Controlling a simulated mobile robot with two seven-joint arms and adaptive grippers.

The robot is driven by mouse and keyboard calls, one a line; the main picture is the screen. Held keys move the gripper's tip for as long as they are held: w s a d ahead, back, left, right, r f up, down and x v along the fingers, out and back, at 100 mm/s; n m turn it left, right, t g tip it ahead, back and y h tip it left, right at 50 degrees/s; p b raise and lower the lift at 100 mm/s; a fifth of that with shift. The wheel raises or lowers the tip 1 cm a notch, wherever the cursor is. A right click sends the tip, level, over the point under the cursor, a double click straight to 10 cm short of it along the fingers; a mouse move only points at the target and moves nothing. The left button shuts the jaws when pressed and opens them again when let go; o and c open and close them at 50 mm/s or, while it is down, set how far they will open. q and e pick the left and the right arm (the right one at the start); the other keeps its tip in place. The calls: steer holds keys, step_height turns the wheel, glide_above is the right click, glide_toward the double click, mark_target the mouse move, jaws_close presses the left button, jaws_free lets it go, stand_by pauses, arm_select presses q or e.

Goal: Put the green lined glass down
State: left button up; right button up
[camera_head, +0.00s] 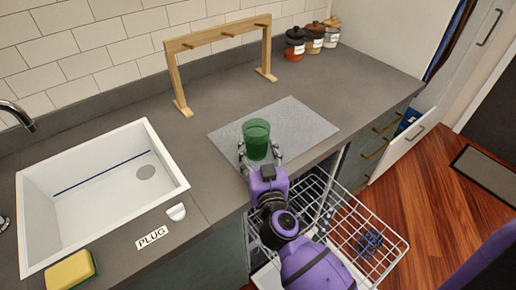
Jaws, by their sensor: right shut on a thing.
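The green lined glass (257,136) is upright at the grey textured mat (300,122) on the counter. My right gripper (260,160) is shut on the glass, with a finger on each side of its lower part. I cannot tell whether the base of the glass touches the mat or is slightly above it. My left gripper is not in view.
A white sink (40,196) is at the left, with a yellow sponge (70,270) and a PLUG label (152,238) in front. A wooden rack (222,36) and several jars (314,38) stand behind. An open dishwasher rack (365,225) lies below the counter edge. The right part of the mat is clear.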

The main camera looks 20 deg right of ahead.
steer(key=o, duration=1.1)
steer(key=shift+f, duration=0.1)
steer(key=shift+r, duration=0.2)
steer(key=s, duration=0.4)
steer(key=s+a, duration=0.1)
steer(key=s, duration=0.7)
steer(key=shift+a, duration=0.2)
